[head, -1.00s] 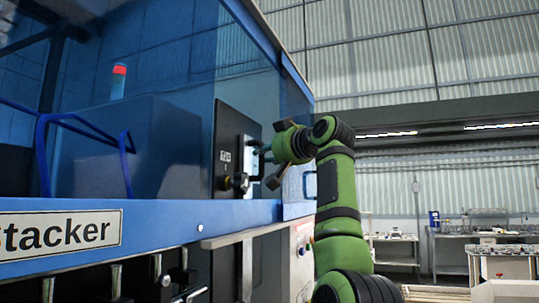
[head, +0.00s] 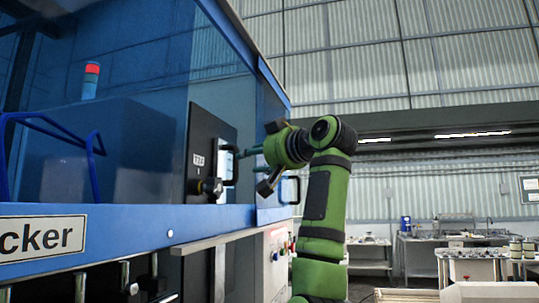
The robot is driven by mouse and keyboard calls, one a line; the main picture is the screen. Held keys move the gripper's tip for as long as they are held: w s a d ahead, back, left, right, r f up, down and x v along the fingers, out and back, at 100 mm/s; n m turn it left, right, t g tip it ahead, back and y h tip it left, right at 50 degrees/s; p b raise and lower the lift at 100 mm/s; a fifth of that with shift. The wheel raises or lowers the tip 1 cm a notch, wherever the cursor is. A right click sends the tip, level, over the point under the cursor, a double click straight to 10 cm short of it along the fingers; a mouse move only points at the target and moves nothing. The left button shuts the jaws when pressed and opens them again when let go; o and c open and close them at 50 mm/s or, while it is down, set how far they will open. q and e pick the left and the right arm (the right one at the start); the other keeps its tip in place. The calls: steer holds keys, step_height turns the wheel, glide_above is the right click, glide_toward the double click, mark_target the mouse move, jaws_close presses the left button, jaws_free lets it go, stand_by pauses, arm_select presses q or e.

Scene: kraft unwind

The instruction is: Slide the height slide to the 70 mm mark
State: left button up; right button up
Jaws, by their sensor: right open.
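A black panel (head: 200,140) with a small label (head: 199,160) stands upright on the blue machine. A pale plate (head: 225,150) lies along its right side, and a dark bar handle (head: 236,167) stands out from that plate. A black knob (head: 211,187) sits low on the panel. I cannot read any scale marks or tell for sure which part is the height slide. My right gripper (head: 240,154) is open, with its fingers pointing left at the handle's upper part. I cannot tell whether they touch it. My left gripper is not in view.
The blue machine frame (head: 130,228) with a sign ending in "cker" (head: 40,236) fills the left. A tinted blue guard (head: 150,60) rises above it. Workbenches (head: 470,262) stand at the far right. The space right of my arm is open.

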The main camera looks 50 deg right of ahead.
steer(key=s, duration=0.5)
steer(key=shift+s+a, duration=0.2)
steer(key=shift+a, duration=0.1)
steer(key=shift+f, duration=0.15)
